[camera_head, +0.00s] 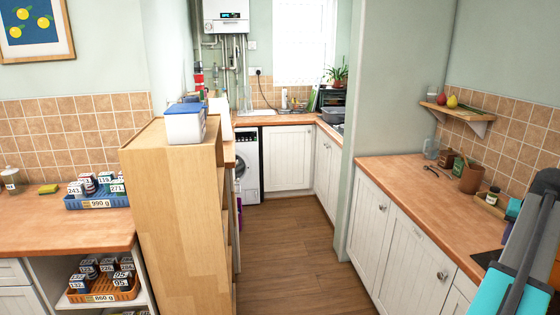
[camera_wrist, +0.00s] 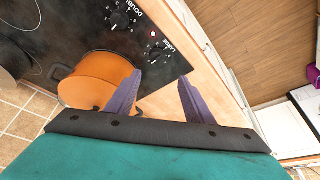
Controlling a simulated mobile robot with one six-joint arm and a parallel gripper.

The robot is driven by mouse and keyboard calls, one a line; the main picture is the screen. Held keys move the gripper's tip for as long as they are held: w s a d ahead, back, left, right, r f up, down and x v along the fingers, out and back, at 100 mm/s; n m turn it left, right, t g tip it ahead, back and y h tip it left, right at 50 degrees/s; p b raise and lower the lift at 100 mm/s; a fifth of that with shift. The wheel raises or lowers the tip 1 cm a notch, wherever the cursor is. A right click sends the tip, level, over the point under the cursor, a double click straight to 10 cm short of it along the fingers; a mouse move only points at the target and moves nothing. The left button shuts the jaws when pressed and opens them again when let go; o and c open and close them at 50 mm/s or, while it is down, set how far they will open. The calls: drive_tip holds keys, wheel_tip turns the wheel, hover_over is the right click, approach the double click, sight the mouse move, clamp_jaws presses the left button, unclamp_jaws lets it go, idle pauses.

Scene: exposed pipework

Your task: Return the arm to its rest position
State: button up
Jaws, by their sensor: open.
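My gripper (camera_wrist: 160,78) shows in the wrist view with its two purple fingers spread apart and nothing between them. The fingers are over the edge of the wooden counter (camera_wrist: 181,60), beside an orange pot (camera_wrist: 95,78). Whether they touch the pot or the counter cannot be told. In the head view, part of my grey and teal arm reaches up along the right edge, over the right counter. My gripper's fingers do not show in the head view.
A black control panel with knobs (camera_wrist: 119,19) lies past the fingers. The right counter (camera_head: 400,172) holds a brown pot (camera_head: 471,179) and small jars. A wooden shelf unit (camera_head: 175,200) stands left. The wooden floor (camera_head: 290,260) between is clear.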

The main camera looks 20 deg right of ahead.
drive_tip(key=w+a+f+n+y, duration=0.1)
drive_tip(key=w+a+f+n, duration=0.1)
drive_tip(key=w+a+f, duration=0.65)
drive_tip(key=w+a+f+n+y, duration=0.15)
drive_tip(key=w+a+f, duration=0.4)
drive_tip(key=w, duration=0.65)
drive_tip(key=w+a+f+n+g+y, duration=0.15)
drive_tip(key=w+a+f, duration=0.35)
drive_tip(key=a+f, duration=0.6)
drive_tip(key=w+a+f+n+g+y, duration=0.15)
drive_tip(key=w+a+f, duration=0.25)
drive_tip(key=a+f, duration=0.75)
drive_tip(key=s+a+f+n+g, duration=0.1)
drive_tip(key=s+a+f+n, duration=0.15)
drive_tip(key=a+f, duration=0.45)
drive_tip(key=s+a+f+n+g, duration=0.1)
drive_tip(key=s+a+f, duration=0.2)
drive_tip(key=a, duration=0.8)
drive_tip(key=s+a+f+n+g, duration=0.1)
drive_tip(key=s+a+f, duration=0.3)
drive_tip(key=a, duration=0.5)
drive_tip(key=s+a+f+n, duration=0.1)
drive_tip(key=s+a+f, duration=0.3)
drive_tip(key=s, duration=0.5)
drive_tip(key=s+a+f+n+g+h, duration=0.1)
drive_tip(key=s+a+f, duration=0.3)
drive_tip(key=s, duration=0.6)
drive_tip(key=shift+s+a+g, duration=0.2)
drive_tip(key=shift+a+g, duration=0.1)
drive_tip(key=shift+a, duration=0.8)
